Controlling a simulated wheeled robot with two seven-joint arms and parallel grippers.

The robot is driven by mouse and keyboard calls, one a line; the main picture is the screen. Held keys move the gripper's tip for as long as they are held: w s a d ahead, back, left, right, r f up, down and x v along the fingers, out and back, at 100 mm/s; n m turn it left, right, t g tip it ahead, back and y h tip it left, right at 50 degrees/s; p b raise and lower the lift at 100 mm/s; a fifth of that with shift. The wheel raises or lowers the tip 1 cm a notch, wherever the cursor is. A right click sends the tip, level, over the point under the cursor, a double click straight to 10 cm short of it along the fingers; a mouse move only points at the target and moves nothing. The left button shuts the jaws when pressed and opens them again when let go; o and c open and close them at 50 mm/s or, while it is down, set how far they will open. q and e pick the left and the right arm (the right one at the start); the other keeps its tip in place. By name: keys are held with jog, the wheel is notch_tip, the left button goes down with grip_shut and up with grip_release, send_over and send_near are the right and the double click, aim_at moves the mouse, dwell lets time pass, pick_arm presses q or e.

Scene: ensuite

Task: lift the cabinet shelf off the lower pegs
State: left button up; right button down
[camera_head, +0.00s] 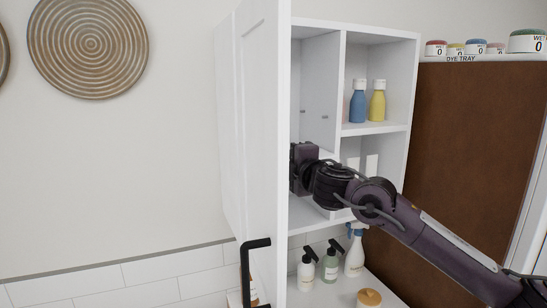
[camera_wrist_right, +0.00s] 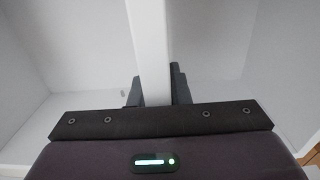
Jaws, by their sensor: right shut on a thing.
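The white cabinet (camera_head: 413,80) hangs on the wall with its door (camera_head: 262,150) swung open. My right gripper (camera_wrist_right: 156,90) reaches into its left compartment. In the right wrist view its two dark fingers are shut on the front edge of a white board, the cabinet shelf (camera_wrist_right: 150,45), one finger on each face. In the head view the shelf is mostly hidden by the door and my right arm. Two small upper pegs (camera_head: 325,117) show bare on the compartment walls. The lower pegs are hidden, so I cannot tell whether the shelf touches them. My left gripper is out of view.
Blue (camera_head: 357,105) and yellow (camera_head: 377,104) bottles stand in the upper right compartment, beside a divider (camera_head: 341,80). White items (camera_head: 371,163) stand below. Pump bottles (camera_head: 306,272) and a spray bottle (camera_head: 354,255) stand under the cabinet. The door's black handle (camera_head: 247,270) juts out.

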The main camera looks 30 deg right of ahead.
jog(key=s+a+b, duration=0.1)
jog(key=s+b, duration=0.4)
jog(key=s, duration=1.5)
jog(key=shift+r, duration=0.15)
dwell(0.6)
